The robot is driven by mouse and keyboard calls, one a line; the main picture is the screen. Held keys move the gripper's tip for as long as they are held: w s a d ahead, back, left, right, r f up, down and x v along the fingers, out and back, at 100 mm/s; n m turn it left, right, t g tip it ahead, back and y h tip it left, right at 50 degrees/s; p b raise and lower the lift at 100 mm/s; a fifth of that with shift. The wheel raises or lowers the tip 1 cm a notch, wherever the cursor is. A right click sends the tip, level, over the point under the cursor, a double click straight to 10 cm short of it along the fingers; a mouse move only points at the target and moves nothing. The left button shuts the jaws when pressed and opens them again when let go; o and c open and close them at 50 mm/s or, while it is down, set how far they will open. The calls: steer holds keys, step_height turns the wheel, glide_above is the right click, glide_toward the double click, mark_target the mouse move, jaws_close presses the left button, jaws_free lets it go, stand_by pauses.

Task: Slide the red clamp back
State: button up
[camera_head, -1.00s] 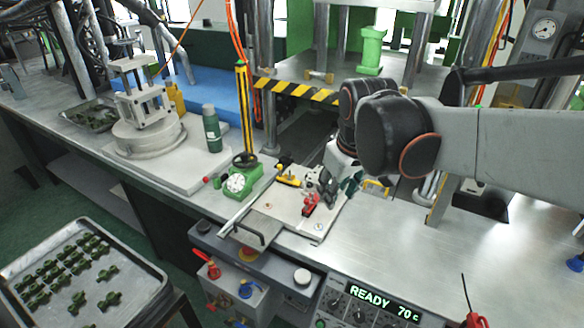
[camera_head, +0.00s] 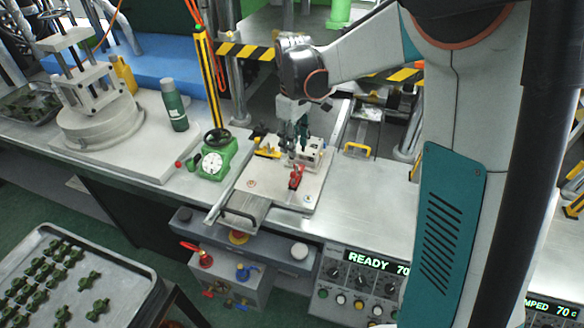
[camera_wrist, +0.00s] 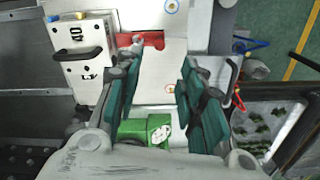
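The red clamp (camera_head: 296,177) sits upright on the light fixture plate (camera_head: 262,197), in front of a small white block. In the wrist view the red clamp (camera_wrist: 152,39) lies beyond the fingertips, partly hidden by the left finger. My gripper (camera_head: 292,141) is over the back part of the plate, behind the clamp. In the wrist view my gripper (camera_wrist: 160,75) has its two green-padded fingers apart with nothing between them. The white block with a black handle (camera_wrist: 85,58) is left of the fingers there.
A green dial gauge (camera_head: 213,162) with a black handwheel stands left of the plate. A green bottle (camera_head: 174,108) is farther left. A tray of green parts (camera_head: 50,270) is at lower left. The bench right of the plate (camera_head: 365,200) is clear.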

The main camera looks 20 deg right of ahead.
mark_target(294, 173)
step_height(294, 173, down, 11)
steer(key=b, duration=0.2)
steer(key=shift+f+b, duration=0.1)
steer(key=shift+b, duration=0.25)
jaws_close()
